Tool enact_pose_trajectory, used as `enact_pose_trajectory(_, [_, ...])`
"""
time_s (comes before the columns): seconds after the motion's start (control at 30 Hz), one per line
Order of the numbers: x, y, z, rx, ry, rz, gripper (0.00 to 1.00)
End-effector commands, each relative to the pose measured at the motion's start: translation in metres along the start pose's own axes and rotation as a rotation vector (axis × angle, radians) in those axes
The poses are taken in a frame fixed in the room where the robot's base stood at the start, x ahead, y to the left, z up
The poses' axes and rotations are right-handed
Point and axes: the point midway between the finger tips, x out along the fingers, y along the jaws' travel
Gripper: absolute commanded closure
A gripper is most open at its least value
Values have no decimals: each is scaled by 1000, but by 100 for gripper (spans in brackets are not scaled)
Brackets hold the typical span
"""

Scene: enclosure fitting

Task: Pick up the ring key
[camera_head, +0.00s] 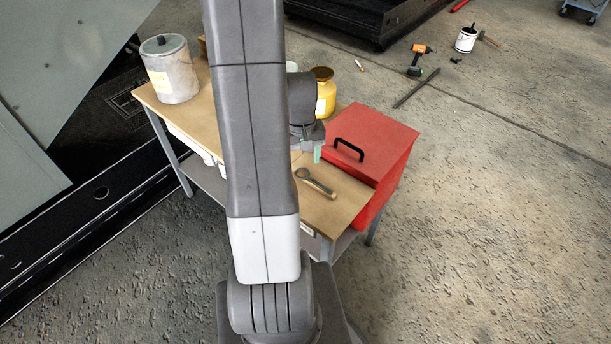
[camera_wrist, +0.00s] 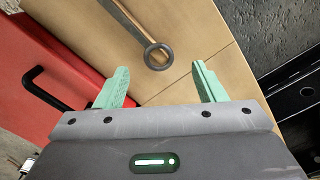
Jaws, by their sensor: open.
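The ring key (camera_head: 315,182) lies flat on the wooden table (camera_head: 342,208) in the head view, left of the red box. In the wrist view the ring key (camera_wrist: 158,56) shows its dark ring end, with its handle running up and left out of the picture. My gripper (camera_wrist: 160,80) is open, with its two green fingers apart and nothing between them. The ring end appears just beyond the fingertips, roughly midway between them. In the head view, my arm hides most of the gripper; a green finger (camera_head: 317,154) shows above the table near the ring key.
A red box (camera_head: 380,145) with a black handle stands at the table's right end, close to the gripper. A grey canister (camera_head: 171,70) and a yellow container (camera_head: 325,95) stand farther back on the table. A drill (camera_head: 419,58) and a bar lie on the floor.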

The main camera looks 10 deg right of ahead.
Motion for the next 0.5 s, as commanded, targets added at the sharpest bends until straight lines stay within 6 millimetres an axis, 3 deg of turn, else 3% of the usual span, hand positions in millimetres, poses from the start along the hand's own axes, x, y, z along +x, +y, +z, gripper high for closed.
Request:
enact_pose_trajectory(0.3, [40, 2, 0, 0, -3, -1, 36])
enact_pose_trajectory(0.5, [48, 2, 0, 0, 0, 0, 36])
